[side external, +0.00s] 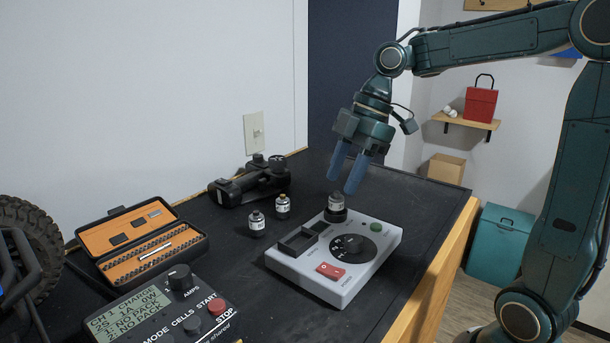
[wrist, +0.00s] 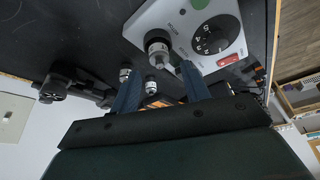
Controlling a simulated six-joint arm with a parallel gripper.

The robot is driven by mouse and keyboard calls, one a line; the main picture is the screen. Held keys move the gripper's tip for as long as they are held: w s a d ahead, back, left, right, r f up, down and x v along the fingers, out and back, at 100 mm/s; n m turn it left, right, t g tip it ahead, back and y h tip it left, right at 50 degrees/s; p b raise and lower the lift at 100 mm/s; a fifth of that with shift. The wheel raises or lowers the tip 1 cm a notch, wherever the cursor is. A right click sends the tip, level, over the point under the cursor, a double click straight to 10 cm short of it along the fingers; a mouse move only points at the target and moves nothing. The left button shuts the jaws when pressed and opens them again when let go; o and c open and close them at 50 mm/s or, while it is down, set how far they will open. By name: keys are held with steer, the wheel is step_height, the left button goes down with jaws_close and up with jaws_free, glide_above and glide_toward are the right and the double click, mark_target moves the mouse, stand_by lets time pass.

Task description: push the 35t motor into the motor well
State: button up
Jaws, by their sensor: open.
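A small silver-and-black motor (side external: 336,203) stands upright in the black round well (side external: 335,216) at the back left corner of the grey tester box (side external: 375,250). Most of its body shows above the rim; its label is too small to read. It also shows in the wrist view (wrist: 158,44), just beyond my fingertips. My gripper (side external: 344,182) is open, pointing down, with its two blue fingers apart just above the motor. Nothing is between the fingers. Two similar motors, one left (side external: 257,222) and one right (side external: 282,207), stand on the black bench; I cannot tell their turn ratings.
A black tool (side external: 250,183) lies by the wall. An open bit case (side external: 140,245) and a charger (side external: 160,315) sit at left. The bench right of the box is clear.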

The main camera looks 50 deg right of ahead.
steer(key=v, duration=0.7)
steer(key=shift+d+r, duration=0.15)
steer(key=shift+r, duration=0.2)
steer(key=shift+s, duration=0.1)
stand_by(0.6)
steer(key=s+a+m+t, duration=0.1)
steer(key=s+a+m, duration=0.2)
steer(key=a+m, duration=0.15)
steer(key=s+f+m+t+h, duration=0.1)
steer(key=s+f+m, duration=0.1)
steer(key=s+f, duration=0.1)
steer(key=s+f+m+h, duration=0.1)
steer(key=s+f+m, duration=0.2)
steer(key=s, duration=0.1)
steer(key=s+f+m+t+h, duration=0.1)
steer(key=s+f+m, duration=0.1)
steer(key=s+f, duration=0.1)
steer(key=shift+s+d+f+m+t+h, duration=0.15)
steer(key=shift+s+f+m+t+h, duration=0.15)
steer(key=shift+s+f+m+h, duration=0.1)
steer(key=shift+s+d+f, duration=0.2)
steer(key=shift+s+d, duration=0.05)
